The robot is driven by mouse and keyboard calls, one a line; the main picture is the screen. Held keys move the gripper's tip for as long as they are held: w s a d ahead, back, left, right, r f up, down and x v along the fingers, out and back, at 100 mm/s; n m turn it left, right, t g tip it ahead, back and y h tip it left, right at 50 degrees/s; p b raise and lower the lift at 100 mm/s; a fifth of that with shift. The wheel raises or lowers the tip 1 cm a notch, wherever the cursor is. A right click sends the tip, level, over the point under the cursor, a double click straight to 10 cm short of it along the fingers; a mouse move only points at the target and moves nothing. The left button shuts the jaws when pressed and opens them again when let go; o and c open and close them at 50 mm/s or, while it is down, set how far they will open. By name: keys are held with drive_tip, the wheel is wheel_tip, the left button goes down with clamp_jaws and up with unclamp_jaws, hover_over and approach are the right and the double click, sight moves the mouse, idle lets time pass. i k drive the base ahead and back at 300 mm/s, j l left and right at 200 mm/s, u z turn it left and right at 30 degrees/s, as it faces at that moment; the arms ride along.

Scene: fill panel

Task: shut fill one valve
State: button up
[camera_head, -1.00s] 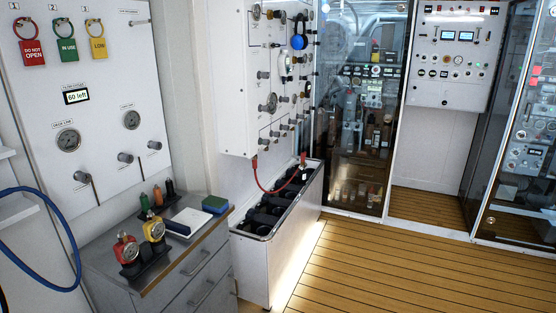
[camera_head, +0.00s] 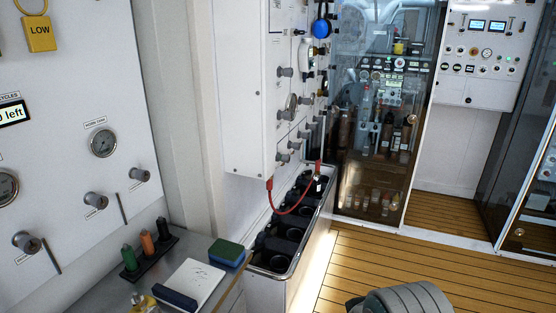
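The white fill panel (camera_head: 240,90) is on the wall in the middle, seen at a steep angle. Several grey valve knobs (camera_head: 286,71) stick out of its face, and a blue round tag (camera_head: 321,29) hangs high on it. A red hose (camera_head: 292,211) loops from its lower edge to the trough below. I cannot read its labels, so I cannot tell which knob is fill one or whether it is open. A nearer panel (camera_head: 60,120) at left also has grey knobs (camera_head: 95,200) and gauges (camera_head: 103,143). My gripper is not recognisable; a grey rounded part of my arm shows at bottom right.
A cabinet top at bottom left holds a rack of small bottles (camera_head: 150,256), a white pad (camera_head: 190,283) and a green-blue sponge (camera_head: 227,251). The trough (camera_head: 318,228) with black cylinders stands below the fill panel. Wooden floor (camera_head: 385,260) is clear to its right.

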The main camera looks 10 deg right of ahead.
sight(286, 158)
drive_tip(key=i+l+u, duration=0.1)
drive_tip(key=i+l, duration=0.15)
drive_tip(key=i, duration=0.2)
drive_tip(key=i+l+u, duration=0.1)
drive_tip(key=i+l, duration=0.25)
drive_tip(key=i, duration=0.05)
